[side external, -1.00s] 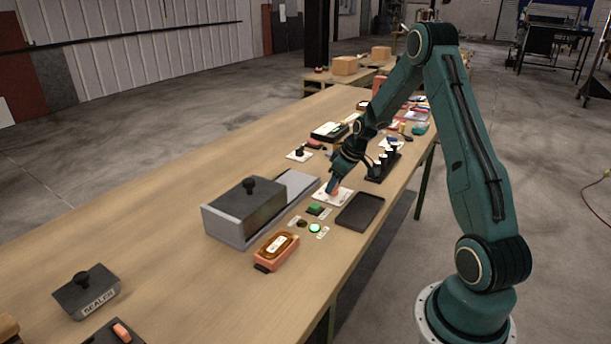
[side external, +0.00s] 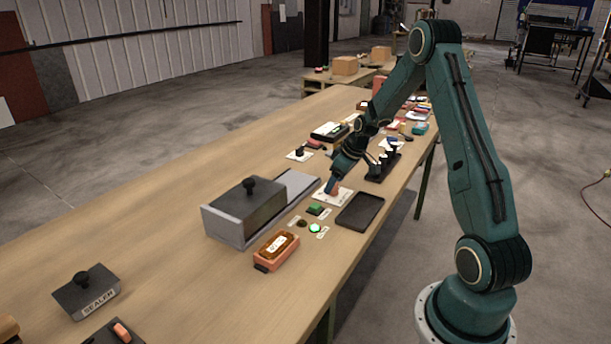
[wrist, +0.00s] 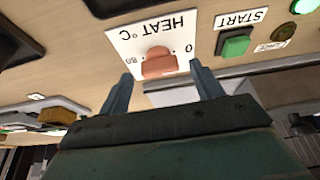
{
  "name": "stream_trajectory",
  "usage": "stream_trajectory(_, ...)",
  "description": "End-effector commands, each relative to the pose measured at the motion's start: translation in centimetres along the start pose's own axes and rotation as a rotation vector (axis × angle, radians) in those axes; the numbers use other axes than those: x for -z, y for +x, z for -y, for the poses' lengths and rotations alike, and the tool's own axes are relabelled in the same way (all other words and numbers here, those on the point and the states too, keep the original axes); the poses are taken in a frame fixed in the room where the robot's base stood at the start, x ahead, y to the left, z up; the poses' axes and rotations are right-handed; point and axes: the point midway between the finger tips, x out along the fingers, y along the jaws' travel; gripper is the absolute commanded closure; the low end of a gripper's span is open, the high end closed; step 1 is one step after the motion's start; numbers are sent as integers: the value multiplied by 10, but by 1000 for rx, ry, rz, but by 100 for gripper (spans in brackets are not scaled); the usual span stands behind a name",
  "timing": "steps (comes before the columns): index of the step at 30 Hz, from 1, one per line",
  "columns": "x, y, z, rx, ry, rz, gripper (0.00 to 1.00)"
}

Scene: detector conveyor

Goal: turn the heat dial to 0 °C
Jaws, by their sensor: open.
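The heat dial (wrist: 159,62) is a salmon-coloured knob on a white plate (wrist: 125,45) lettered "HEAT °C", with "0" and "80" at its two sides. The wrist view shows it upside down. My gripper (wrist: 158,78) is open, with one finger on each side of the dial in that view. I cannot tell whether the fingers touch it. In the side view my gripper (side external: 332,188) is low over the white plate (side external: 343,198), and the dial is mostly hidden there. The dial's pointer direction is not clear.
A green START button (wrist: 235,43) and a lit green lamp (wrist: 304,6) sit beside the plate. A black tray (side external: 360,211) lies at the table's front edge. A grey box with a knobbed lid (side external: 246,208) stands to the left. A black rack (side external: 383,166) stands behind.

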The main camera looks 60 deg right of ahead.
Motion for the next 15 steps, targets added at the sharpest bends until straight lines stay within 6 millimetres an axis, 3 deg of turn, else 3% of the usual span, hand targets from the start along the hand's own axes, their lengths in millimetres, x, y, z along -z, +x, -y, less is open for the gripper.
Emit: stream_trajectory(15, 0, -67, -1, -3, 0, -3, 35)
